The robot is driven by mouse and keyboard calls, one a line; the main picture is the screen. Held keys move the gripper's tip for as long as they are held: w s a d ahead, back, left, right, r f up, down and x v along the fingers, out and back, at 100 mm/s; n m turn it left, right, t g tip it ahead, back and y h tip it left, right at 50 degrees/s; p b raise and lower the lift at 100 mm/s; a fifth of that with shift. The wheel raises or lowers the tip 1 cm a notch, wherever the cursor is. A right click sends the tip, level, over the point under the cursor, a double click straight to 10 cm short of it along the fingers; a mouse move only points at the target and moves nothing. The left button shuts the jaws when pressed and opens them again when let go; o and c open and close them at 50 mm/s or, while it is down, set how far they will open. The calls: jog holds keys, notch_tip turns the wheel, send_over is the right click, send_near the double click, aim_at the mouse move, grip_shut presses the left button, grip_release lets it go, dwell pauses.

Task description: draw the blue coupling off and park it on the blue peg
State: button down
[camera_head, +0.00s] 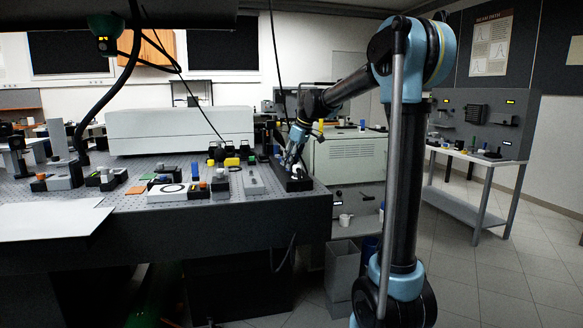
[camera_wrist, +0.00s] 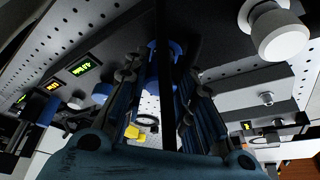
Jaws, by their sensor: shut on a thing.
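In the head view my gripper (camera_head: 292,163) points down at a black unit (camera_head: 293,183) on the right end of the optical table. In the wrist view my gripper (camera_wrist: 158,72) has its two fingers closed in on a blue piece (camera_wrist: 152,64), which looks like the blue coupling. A dark vertical bar and the fingers hide much of it. I cannot tell whether the coupling is still seated. A blue upright piece (camera_wrist: 48,110) shows at the left of the wrist view; I cannot tell whether it is the blue peg.
The perforated optical table (camera_head: 120,192) holds several small mounts and a long white housing (camera_head: 180,129). The wrist view shows a lit green display (camera_wrist: 85,66) and a pale round knob (camera_wrist: 279,33). A side bench (camera_head: 470,154) stands at right; floor between is open.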

jog(key=shift+r, duration=3.15)
